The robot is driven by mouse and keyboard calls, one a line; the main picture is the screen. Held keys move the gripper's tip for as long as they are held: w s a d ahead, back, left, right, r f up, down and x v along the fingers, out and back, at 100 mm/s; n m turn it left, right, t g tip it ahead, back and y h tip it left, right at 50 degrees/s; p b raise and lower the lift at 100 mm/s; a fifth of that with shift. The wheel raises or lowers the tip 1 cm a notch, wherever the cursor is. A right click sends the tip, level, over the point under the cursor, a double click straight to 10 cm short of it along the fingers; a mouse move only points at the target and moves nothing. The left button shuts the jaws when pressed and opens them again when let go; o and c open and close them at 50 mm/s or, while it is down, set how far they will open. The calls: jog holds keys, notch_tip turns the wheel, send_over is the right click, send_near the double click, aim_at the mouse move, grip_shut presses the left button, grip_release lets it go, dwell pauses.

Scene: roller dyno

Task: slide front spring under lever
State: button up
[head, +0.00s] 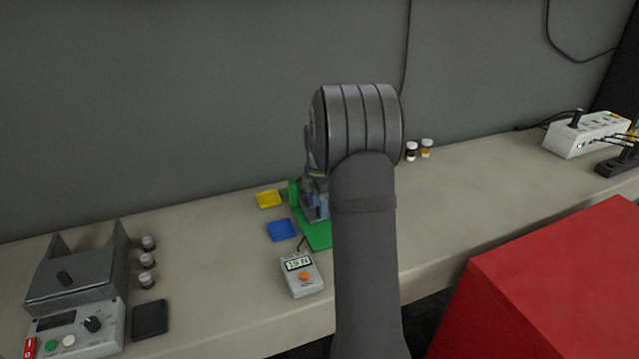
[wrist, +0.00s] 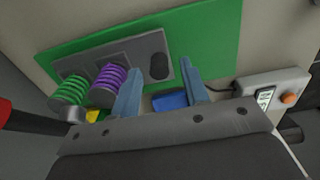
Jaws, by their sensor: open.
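In the wrist view a green spring (wrist: 70,91) and a purple spring (wrist: 108,80) stand side by side on a grey plate (wrist: 133,52). The plate sits on a green base (wrist: 205,35). I cannot tell which spring is the front one. A dark round piece (wrist: 158,67) is at the plate's other end. My gripper (wrist: 160,68) is open, its blue fingers apart, one close to the purple spring; nothing shows gripped. A dark bar with a red end (wrist: 5,110) at the left edge may be the lever. In the head view my arm hides much of the green base (head: 318,236).
A force readout (head: 302,275) stands in front of the base. A yellow tray (head: 268,198) and a blue tray (head: 282,230) lie to its left. A grey machine (head: 75,290) is far left, a red box (head: 560,280) at right.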

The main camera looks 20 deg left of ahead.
notch_tip(320, 180, up, 17)
jog(key=shift+f, duration=0.15)
dwell(0.4)
notch_tip(320, 180, down, 18)
jog(key=m, duration=2)
jog(key=shift+f+m, duration=0.1)
jog(key=shift+m, duration=0.2)
grip_shut()
